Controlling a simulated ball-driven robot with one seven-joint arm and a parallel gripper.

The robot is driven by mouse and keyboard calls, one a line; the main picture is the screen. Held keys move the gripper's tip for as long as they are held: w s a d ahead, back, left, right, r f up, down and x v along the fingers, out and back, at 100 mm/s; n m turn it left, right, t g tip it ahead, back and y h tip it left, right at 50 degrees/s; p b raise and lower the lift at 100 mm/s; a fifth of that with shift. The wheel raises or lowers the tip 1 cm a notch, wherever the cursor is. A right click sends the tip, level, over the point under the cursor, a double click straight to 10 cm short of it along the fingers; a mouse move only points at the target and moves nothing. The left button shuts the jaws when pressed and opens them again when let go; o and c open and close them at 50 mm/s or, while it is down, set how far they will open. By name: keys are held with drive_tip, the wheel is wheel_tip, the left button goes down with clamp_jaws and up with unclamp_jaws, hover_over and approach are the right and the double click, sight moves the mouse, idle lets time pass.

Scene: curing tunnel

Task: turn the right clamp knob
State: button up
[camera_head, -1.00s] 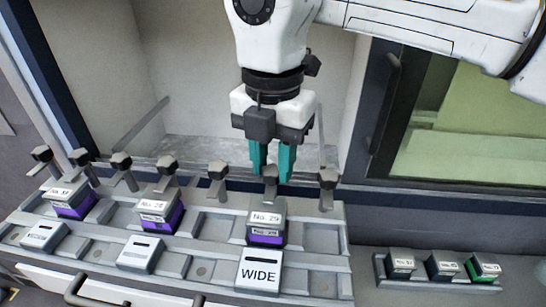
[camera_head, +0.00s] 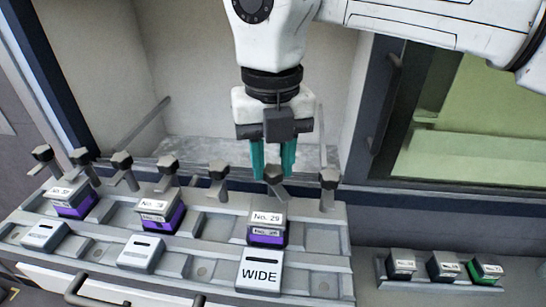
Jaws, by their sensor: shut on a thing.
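My gripper (camera_head: 273,170) hangs down with its two teal fingers on either side of a dark hexagonal clamp knob (camera_head: 274,176). It is shut on this knob. The knob stands behind the right block labelled No. 29 (camera_head: 266,217), and its grey arm slants toward the lower right. One clamp knob (camera_head: 329,177) stands to the right of my gripper and another (camera_head: 218,170) to the left, both free of it.
A grey rack (camera_head: 325,250) holds the purple-banded blocks, a WIDE plate (camera_head: 260,272) and more clamps. A small tray (camera_head: 440,281) with three blocks lies at right. A dark-framed window (camera_head: 470,130) stands behind it.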

sight(270, 169)
drive_tip(key=n, duration=0.5)
drive_tip(key=shift+a+n, duration=0.1)
drive_tip(key=shift+n, duration=0.2)
drive_tip(key=n+p, duration=0.1)
drive_tip(key=n, duration=0.4)
drive_tip(key=shift+s+a, duration=0.1)
drive_tip(key=shift+s, duration=0.05)
drive_tip(key=o, duration=1.1)
drive_tip(key=shift+c, duration=0.2)
drive_tip(key=shift+r, duration=0.1)
wheel_tip(270, 169, up, 11)
drive_tip(key=b, duration=0.1)
drive_tip(key=shift+f+b, duration=0.2)
drive_tip(key=shift+b, duration=0.2)
drive_tip(key=shift+f, duration=0.1)
